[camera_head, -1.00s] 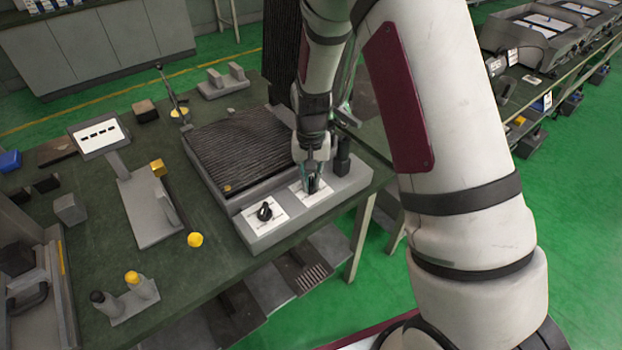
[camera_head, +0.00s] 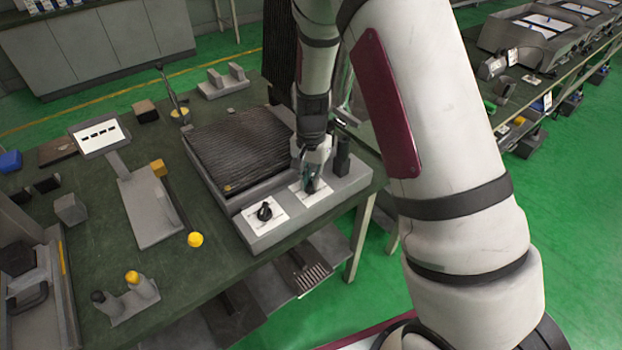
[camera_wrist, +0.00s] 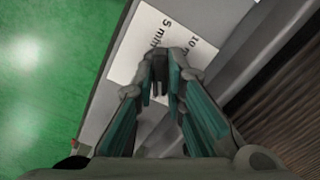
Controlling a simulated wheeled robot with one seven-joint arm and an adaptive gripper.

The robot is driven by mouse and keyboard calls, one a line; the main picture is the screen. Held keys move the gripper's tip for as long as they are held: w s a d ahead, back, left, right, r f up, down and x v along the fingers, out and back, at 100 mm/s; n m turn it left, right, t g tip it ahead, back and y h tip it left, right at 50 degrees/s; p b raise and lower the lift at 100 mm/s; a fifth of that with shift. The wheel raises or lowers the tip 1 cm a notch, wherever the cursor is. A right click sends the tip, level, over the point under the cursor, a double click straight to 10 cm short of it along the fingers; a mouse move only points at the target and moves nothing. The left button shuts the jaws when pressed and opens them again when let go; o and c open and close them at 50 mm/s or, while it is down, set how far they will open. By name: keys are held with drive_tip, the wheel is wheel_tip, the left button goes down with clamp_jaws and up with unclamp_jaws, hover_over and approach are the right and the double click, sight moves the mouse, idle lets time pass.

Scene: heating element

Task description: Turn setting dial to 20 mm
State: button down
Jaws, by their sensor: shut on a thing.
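My gripper (camera_head: 311,186) reaches down onto the right white label plate (camera_head: 302,197) at the front of the grey machine. In the wrist view its fingers (camera_wrist: 161,88) are closed around the dark setting dial (camera_wrist: 162,66), which they mostly hide. The label plate (camera_wrist: 134,66) there shows "5 mm" and part of a "10 m" mark. A 20 mm mark and the dial's pointer cannot be made out.
A second black dial (camera_head: 265,211) sits on the left label plate. A black upright post (camera_head: 342,158) stands close right of my gripper. A dark ribbed surface (camera_head: 240,146) lies behind. Green floor is beyond the table's front edge.

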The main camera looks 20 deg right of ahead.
sight(311, 181)
drive_tip(key=c, duration=1.6)
unclamp_jaws()
drive_tip(key=shift+c, duration=0.2)
drive_tip(key=shift+r, duration=0.1)
wheel_tip(311, 181, up, 12)
